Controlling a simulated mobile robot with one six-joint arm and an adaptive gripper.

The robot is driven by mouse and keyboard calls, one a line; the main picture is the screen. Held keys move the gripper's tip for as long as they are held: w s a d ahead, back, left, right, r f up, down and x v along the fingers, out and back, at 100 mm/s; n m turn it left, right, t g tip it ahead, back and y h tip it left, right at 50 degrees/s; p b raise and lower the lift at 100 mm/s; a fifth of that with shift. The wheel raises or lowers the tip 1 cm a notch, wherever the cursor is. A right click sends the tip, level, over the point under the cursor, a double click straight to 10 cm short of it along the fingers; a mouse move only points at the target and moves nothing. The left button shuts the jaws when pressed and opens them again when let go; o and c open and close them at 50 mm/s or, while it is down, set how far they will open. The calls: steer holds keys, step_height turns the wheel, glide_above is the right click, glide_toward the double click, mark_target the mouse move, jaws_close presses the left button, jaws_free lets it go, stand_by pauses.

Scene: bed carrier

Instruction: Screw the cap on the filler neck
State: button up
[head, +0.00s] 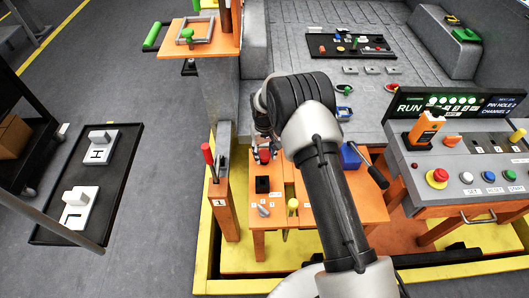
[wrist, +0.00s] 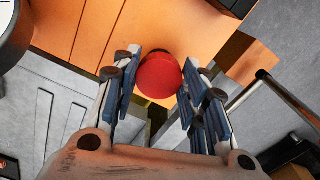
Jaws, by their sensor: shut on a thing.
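The red cap (wrist: 159,76) sits between the two fingers of my gripper (wrist: 161,82) in the wrist view, and the gripper is shut on it. In the head view a small red part (head: 264,155) shows under my gripper (head: 263,146), at the back left of the orange table (head: 335,205). The cap's round top faces the wrist camera. The filler neck is not visible; the cap and fingers hide whatever is beneath. I cannot tell whether the cap touches it.
A red-handled lever (head: 207,155) stands left of the table. A black block (head: 262,184) is on the table's front left, and a blue block (head: 350,155) with a black handle is to the right. A control console (head: 460,170) stands further right. A dark tray (head: 122,185) is at left.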

mark_target(264, 155)
steer(key=shift+f+b, duration=0.75)
steer(key=shift+f, duration=0.25)
steer(key=o, duration=0.8)
steer(key=shift+o, duration=0.2)
step_height(264, 155, up, 12)
